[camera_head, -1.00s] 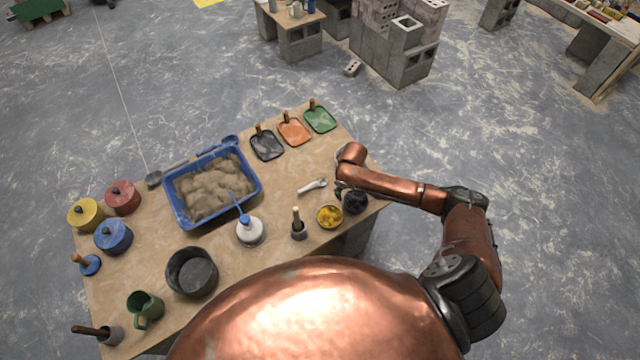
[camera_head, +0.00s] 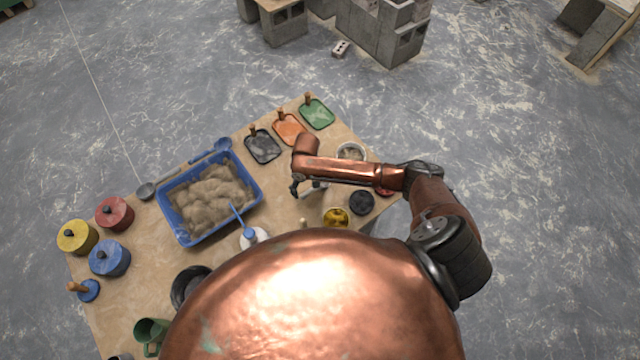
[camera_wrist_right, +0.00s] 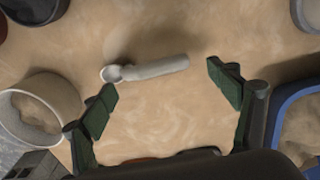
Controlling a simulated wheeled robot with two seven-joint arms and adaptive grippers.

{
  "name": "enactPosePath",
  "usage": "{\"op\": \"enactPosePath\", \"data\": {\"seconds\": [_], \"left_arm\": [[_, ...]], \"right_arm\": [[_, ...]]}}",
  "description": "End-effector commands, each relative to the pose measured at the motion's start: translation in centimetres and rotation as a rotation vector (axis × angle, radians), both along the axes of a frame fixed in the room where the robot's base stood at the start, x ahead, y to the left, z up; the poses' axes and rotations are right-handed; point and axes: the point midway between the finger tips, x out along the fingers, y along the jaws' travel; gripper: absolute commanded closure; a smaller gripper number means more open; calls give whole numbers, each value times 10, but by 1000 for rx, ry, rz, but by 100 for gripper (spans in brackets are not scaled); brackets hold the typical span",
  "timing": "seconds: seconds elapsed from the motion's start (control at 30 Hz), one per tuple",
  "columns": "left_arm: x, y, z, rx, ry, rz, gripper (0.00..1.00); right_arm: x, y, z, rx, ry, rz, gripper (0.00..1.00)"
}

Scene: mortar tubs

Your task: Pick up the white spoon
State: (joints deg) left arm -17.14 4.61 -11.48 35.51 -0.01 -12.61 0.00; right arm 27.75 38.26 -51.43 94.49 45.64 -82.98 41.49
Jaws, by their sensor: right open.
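The white spoon (camera_wrist_right: 150,69) lies on the table. In the right wrist view it is a pale handle with a small bowl at its left end. In the head view my right forearm and gripper partly cover it, and only a pale bit (camera_head: 314,188) shows. My right gripper (camera_wrist_right: 162,86) is open, its two green-padded fingers spread wide. In the right wrist view the spoon lies just beyond the fingertips, between their lines, with nothing gripped. In the head view the right gripper (camera_head: 303,188) is over the spoon area. My left gripper is not in view.
A blue tub (camera_head: 178,217) of mortar stands left of the gripper. A white bowl (camera_head: 351,151), a yellow-filled bowl (camera_head: 336,217) and a dark bowl (camera_head: 361,203) stand close on the right. Black, orange and green trays (camera_head: 316,113) lie behind. Bare tabletop surrounds the spoon.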

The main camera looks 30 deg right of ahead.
Motion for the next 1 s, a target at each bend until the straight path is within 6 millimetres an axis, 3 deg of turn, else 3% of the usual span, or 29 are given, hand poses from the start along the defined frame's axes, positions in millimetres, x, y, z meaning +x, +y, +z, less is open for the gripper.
{"op": "enactPosePath", "data": {"seconds": [0.1, 0.23, 0.4, 0.53, 0.67, 1.0], "left_arm": [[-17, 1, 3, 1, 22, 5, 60], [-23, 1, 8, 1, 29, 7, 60], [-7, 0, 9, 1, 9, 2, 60], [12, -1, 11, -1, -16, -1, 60], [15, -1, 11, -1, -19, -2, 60], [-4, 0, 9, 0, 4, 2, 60]], "right_arm": [[0, -1, -11, -2, 1, -3, 18], [0, 2, -31, -2, 1, -3, 18], [1, 3, -51, -1, -1, -2, 18], [1, 3, -54, -1, -2, 1, 18], [1, 4, -54, -1, -2, 2, 18], [2, 4, -53, -1, -2, 2, 41]]}}
